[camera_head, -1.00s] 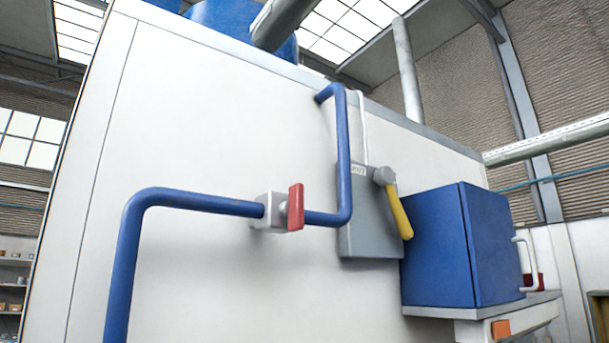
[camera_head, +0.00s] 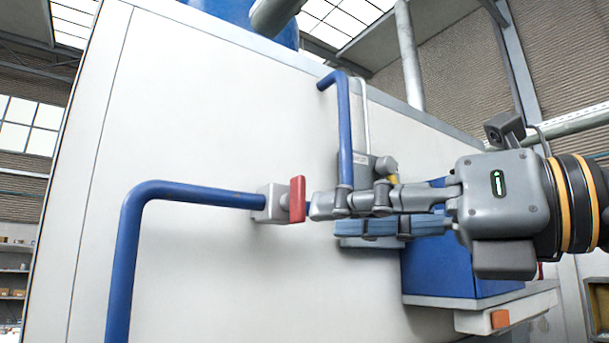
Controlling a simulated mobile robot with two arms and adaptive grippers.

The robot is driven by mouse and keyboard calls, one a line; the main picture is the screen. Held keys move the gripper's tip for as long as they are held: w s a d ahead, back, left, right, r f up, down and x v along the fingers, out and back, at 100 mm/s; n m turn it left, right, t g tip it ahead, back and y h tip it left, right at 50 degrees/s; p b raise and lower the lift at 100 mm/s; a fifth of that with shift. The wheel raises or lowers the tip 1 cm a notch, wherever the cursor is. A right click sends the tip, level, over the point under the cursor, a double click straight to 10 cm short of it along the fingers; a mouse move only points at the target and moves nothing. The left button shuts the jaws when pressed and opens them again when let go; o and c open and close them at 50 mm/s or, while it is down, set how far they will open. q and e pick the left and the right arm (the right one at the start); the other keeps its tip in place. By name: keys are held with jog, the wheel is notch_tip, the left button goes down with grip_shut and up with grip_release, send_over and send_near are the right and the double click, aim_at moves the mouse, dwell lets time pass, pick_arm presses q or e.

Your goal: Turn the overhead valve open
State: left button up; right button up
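The valve has a red handle (camera_head: 297,200) on a light grey body (camera_head: 270,203), set in a blue pipe (camera_head: 190,193) on the white wall. The handle stands upright, across the pipe's run. My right gripper (camera_head: 326,216) comes in from the right with its fingers pointing left at the handle. The gripper hides the pipe just right of the valve. My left gripper is not in view.
A grey switch box (camera_head: 362,170) with a yellow lever, mostly hidden, is behind my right gripper. A blue cabinet (camera_head: 435,265) is below my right arm. The pipe's upright run (camera_head: 345,130) passes close behind the fingers. The wall (camera_head: 220,270) below the valve is clear.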

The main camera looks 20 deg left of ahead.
aim_at(303, 180)
jog(key=s+d+r+m+t+h, duration=0.1)
jog(key=d+r+m+t+h, duration=0.1)
jog(key=d+r+t+h, duration=0.3)
jog(key=shift+t+y, duration=0.6)
jog(key=p+x, duration=0.2)
jog(key=x, duration=0.2)
jog(key=p+x, duration=0.2)
jog(key=x, duration=0.2)
jog(key=r+p+x, duration=0.1)
jog(key=p+x, duration=0.2)
jog(key=x, duration=0.2)
jog(key=shift+s+a, duration=0.25)
jog(key=shift+w+a+f, duration=0.15)
jog(key=shift+w+a, duration=0.25)
jog(key=shift+a, duration=0.05)
grip_shut()
